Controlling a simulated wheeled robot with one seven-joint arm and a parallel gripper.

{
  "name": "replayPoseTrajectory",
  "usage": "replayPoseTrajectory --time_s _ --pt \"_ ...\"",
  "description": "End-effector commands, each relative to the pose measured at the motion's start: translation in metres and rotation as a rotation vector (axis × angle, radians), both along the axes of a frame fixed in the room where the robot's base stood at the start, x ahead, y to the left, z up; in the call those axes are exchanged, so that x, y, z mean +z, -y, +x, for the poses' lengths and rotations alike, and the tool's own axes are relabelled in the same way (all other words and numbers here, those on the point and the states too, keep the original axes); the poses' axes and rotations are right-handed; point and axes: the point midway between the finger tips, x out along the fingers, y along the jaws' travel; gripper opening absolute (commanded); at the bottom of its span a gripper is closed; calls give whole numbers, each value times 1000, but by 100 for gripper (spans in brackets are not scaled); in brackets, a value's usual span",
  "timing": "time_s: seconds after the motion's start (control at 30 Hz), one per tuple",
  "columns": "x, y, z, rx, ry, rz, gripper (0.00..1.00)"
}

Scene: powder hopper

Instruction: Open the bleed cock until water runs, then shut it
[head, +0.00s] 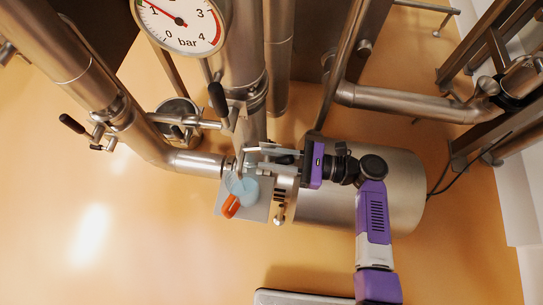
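My gripper (250,160) is at the end of my purple arm, pointing left. Its metal fingers are at the right end of a low steel pipe (195,162). Whether they touch or grip a small fitting there is too small to tell. The bleed cock cannot be picked out with certainty; a black-handled lever valve (217,99) stands on a pipe just above the gripper. Below the fingers is a pale blue round patch (241,186), either a cup or water; no clear stream shows. An orange piece (231,206) lies beside it on a pale grey plate (256,207).
A pressure gauge (181,24) marked bar is at the top, its red needle near 1 to 2. Another black-handled valve (72,124) sits on the left pipe. A large steel cylinder (405,190) lies behind my wrist. The tan floor at lower left is clear.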

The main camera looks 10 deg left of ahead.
Motion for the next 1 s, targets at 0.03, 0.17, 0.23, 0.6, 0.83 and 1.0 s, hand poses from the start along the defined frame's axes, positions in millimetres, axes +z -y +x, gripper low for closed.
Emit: replayPoseTrajectory --time_s 0.03,0.17,0.23,0.6,0.83,1.0 --pt "0 0 0 0 0 0 14" --pt "0 0 0 0 0 0 0" --pt "0 0 0 0 0 0 0" --pt "0 0 0 0 0 -1 0" --pt "0 0 0 0 0 -1 0" --pt "-1 0 0 0 0 -1 0"
